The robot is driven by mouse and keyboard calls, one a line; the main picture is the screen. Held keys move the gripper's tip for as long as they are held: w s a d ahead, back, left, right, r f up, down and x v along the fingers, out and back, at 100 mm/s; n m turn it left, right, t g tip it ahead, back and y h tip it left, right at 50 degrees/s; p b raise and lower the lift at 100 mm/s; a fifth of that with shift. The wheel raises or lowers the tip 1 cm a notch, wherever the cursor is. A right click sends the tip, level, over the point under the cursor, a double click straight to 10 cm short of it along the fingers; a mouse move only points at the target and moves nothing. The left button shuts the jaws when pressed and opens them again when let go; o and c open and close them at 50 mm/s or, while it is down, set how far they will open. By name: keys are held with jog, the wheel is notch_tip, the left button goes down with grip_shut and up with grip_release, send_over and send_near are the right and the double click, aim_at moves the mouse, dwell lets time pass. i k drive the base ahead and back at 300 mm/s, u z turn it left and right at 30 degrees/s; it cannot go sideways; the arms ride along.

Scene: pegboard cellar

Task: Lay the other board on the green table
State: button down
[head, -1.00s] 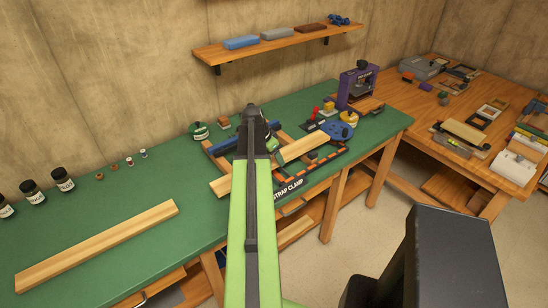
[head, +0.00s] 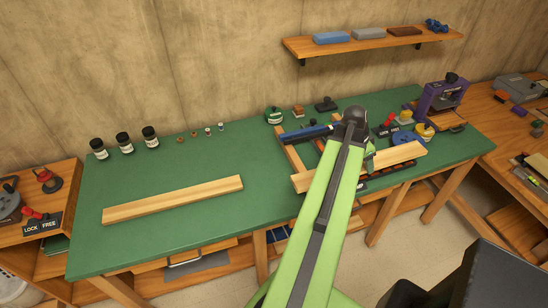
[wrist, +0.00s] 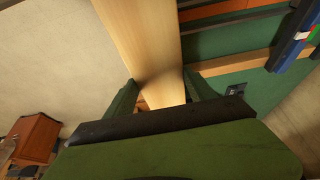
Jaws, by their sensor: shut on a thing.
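One pale wooden board (head: 172,201) lies flat on the left half of the green table (head: 230,165). My gripper (head: 368,160) is at the table's right half, partly hidden behind my arm. It is shut on the other board (head: 398,155), which runs slantwise across the view above the clamp frame (head: 290,150). In the wrist view this held board (wrist: 145,40) passes between the two fingers of my gripper (wrist: 160,95). The held board's middle is hidden by my arm in the head view. I cannot tell how high above the frame it is.
Dark jars (head: 124,141) and small spools stand along the table's back left. A wall shelf (head: 375,43) hangs above. The table's left part around the lying board is clear.

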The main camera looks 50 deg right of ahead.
aim_at(171, 184)
jog(key=u, duration=0.05)
jog(key=k, duration=0.65)
jog(key=u, duration=0.2)
jog(key=i, duration=1.15)
jog(key=u, duration=0.7)
jog(key=i, duration=0.55)
jog(key=u, duration=0.3)
